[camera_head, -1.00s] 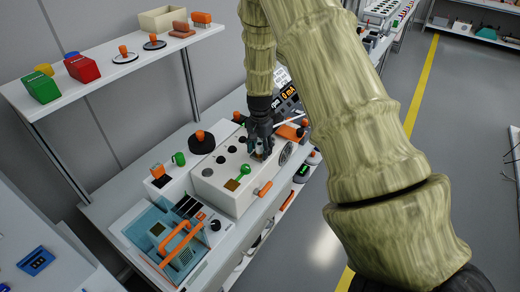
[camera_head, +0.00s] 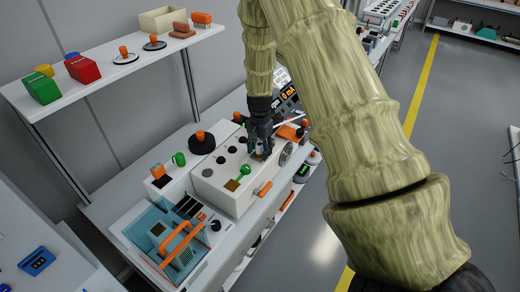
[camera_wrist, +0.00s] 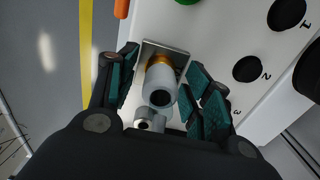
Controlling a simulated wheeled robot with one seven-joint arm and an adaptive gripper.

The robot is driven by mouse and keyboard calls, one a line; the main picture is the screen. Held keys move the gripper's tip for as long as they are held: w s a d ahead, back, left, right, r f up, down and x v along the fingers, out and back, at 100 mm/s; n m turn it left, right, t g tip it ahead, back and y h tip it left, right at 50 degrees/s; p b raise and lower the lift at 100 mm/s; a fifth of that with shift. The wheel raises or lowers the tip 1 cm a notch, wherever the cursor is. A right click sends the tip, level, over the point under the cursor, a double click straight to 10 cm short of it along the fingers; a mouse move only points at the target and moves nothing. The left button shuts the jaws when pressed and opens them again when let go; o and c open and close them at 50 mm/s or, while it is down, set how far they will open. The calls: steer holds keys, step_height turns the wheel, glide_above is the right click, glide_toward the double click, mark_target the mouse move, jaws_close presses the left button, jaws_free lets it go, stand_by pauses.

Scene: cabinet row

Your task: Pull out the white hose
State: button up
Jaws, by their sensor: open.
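The white hose piece (camera_wrist: 157,92) shows in the wrist view as a short whitish-grey cylinder with a dark open end. It sits at a brass-coloured collar on a small metal plate (camera_wrist: 174,50) on the white box (camera_head: 219,190). My gripper (camera_wrist: 160,92) is open, with its green-padded fingers on both sides of the hose piece. A gap shows on each side of it. In the head view my gripper (camera_head: 260,153) points down onto the box top and hides most of the hose piece.
The box top has black round holes (camera_wrist: 247,68) and a green knob (camera_head: 245,169). An orange handle (camera_head: 265,188) is on its front. A blue clear case (camera_head: 160,235) stands at the left. A shelf (camera_head: 100,65) with small items hangs above. The floor at right is open.

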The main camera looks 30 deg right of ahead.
stand_by(0.4)
jaws_close()
steer(key=shift+r+p, duration=0.3)
steer(key=shift+p, duration=0.05)
steer(key=shift+r+p, duration=1.9)
steer(key=shift+r, duration=0.8)
